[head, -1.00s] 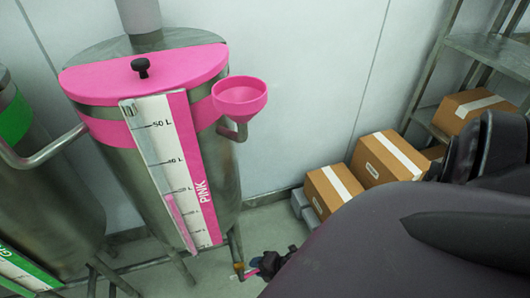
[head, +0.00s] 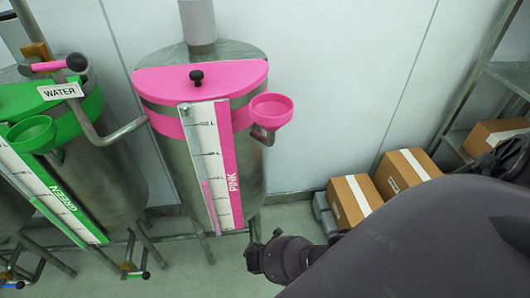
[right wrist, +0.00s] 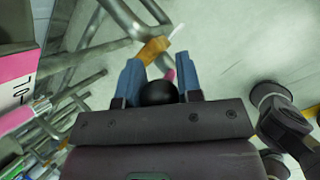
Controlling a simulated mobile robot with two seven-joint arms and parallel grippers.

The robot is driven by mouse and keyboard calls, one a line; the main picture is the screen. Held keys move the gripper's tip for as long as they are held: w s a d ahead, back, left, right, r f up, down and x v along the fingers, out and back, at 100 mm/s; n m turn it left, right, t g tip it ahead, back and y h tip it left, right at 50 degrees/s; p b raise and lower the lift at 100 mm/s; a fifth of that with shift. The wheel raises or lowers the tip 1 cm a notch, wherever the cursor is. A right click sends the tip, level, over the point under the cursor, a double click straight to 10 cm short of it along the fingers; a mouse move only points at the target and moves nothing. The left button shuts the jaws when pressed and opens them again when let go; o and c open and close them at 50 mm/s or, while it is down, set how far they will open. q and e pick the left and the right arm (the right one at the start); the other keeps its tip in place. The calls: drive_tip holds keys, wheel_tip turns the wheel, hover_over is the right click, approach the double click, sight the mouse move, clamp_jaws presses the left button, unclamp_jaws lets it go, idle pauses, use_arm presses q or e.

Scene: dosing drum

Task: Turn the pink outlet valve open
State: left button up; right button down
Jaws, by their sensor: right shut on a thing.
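The pink drum (head: 205,110) stands against the wall with its pink lid, level gauge and pink funnel (head: 271,111). Its outlet valve is low at the drum's front; in the head view my right gripper (head: 253,262) covers it. In the right wrist view the brass valve body (right wrist: 154,48) lies just beyond the fingertips. A bit of the pink valve handle (right wrist: 170,75) shows between the two blue fingers of my right gripper (right wrist: 160,75), which is shut on it. A dark round shape hides most of the handle. My left gripper is not in view.
The green drum (head: 105,180) stands to the left, with a pink-and-black lever and a WATER label (head: 60,91) above it. Cardboard boxes (head: 355,200) sit on the floor at right beside a metal rack (head: 490,85). Metal drum legs and pipes crowd the valve.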

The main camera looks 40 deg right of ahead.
drive_tip(key=shift+w+a+r+g+h, duration=0.1)
drive_tip(key=shift+w+a+g+h, duration=0.3)
drive_tip(key=shift+h, duration=0.3)
drive_tip(key=shift+a, duration=0.15)
drive_tip(key=c, duration=0.8)
unclamp_jaws()
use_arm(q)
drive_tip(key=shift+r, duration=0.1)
use_arm(e)
drive_tip(key=shift+s+a+r, duration=0.1)
drive_tip(key=shift+a+r, duration=0.05)
drive_tip(key=shift+r, duration=0.3)
use_arm(q)
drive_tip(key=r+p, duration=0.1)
drive_tip(key=p, duration=0.1)
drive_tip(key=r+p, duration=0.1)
drive_tip(key=p, duration=0.1)
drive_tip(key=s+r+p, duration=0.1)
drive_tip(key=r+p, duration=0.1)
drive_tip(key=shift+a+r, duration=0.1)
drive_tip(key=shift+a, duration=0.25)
use_arm(e)
drive_tip(key=v, duration=1)
drive_tip(key=shift+f, duration=0.1)
